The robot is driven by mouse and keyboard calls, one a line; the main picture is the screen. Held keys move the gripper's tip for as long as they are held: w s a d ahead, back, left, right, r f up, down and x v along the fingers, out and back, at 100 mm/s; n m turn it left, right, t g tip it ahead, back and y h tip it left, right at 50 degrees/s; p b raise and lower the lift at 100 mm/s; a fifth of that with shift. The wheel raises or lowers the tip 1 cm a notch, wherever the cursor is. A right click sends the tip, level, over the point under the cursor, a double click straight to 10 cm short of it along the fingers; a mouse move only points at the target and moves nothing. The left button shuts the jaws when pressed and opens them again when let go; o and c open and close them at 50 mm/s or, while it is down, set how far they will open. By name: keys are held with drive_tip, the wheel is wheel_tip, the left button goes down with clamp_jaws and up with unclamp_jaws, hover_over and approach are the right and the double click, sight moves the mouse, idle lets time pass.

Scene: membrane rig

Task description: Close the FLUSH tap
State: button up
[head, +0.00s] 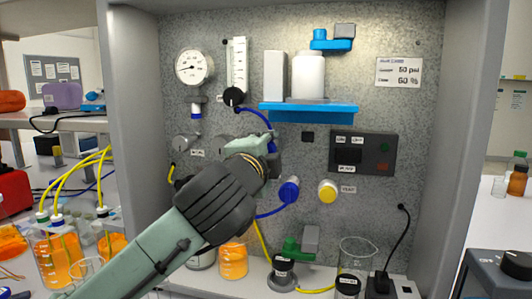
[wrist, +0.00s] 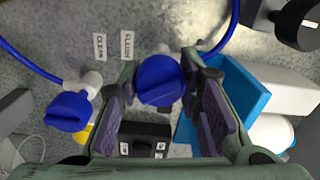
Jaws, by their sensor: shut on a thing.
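The blue tap (wrist: 160,80) sits between the two fingers of my gripper (wrist: 162,98) in the wrist view, and the fingers are shut on its handle. The FLUSH label (wrist: 127,46) is on the panel just beside this tap, with a CLEAN label (wrist: 100,47) next to it. In the head view my gripper (head: 270,148) is against the panel's middle and hides the held tap. A second blue tap (wrist: 68,110) is to the left in the wrist view; it also shows in the head view (head: 289,190), right of and below my gripper.
A blue shelf (head: 310,112) with white containers is above my gripper. A black switch box (head: 362,153) is to the right. A yellow knob (head: 327,191) is low on the panel. A gauge (head: 194,67) and flow tube (head: 237,65) are upper left. Bottles and beakers stand below.

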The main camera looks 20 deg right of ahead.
drive_tip(key=m, duration=0.6)
drive_tip(key=shift+f+m, duration=0.1)
drive_tip(key=shift+m, duration=0.2)
idle(0.4)
drive_tip(key=o, duration=1.2)
drive_tip(key=v, duration=1.2)
